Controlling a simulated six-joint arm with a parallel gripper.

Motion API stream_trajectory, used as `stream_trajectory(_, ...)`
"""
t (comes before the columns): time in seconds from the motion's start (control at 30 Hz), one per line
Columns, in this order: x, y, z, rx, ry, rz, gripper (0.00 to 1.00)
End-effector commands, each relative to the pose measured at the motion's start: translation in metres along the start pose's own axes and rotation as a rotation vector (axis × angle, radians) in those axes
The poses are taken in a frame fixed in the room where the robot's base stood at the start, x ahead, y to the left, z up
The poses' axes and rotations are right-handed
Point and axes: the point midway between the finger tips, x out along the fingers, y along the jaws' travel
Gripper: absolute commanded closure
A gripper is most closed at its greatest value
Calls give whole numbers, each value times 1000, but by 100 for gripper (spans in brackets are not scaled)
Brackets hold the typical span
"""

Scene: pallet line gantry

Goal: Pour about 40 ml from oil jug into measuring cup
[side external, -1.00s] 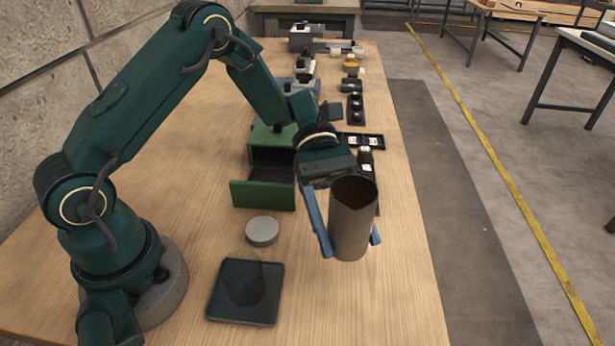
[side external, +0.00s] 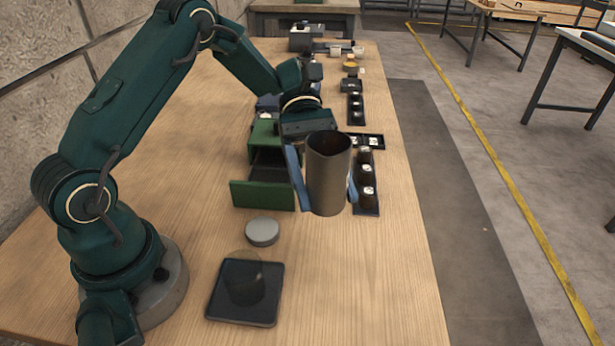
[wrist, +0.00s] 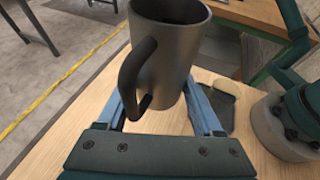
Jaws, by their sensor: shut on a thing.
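The oil jug (side external: 328,180) is a dull grey-brown metal cylinder with an open top. Its dark curved handle shows in the wrist view (wrist: 135,75). My gripper (side external: 323,192) is shut on the jug, with a blue finger on each side, and holds it above the table, roughly upright. The oil level cannot be seen. The measuring cup (side external: 245,283) looks like a clear see-through vessel on a black square tray (side external: 225,308), in front of and to the left of the jug. Its contents cannot be made out.
A green cabinet (side external: 262,196) with its drawer pulled out stands behind and left of the jug. A round grey disc (side external: 262,231) lies between drawer and tray. Small dark containers (side external: 367,192) stand in a rack right of the jug. The front right tabletop is clear.

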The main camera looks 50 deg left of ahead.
Motion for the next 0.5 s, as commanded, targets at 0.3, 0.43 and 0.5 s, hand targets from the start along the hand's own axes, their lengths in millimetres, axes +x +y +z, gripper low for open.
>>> stream_trajectory(0.3,24,-6,-13,81,-2,-199,100)
stream_trajectory(0.43,48,-11,-21,135,-3,-332,100)
stream_trajectory(0.5,63,-15,-26,167,-2,-410,100)
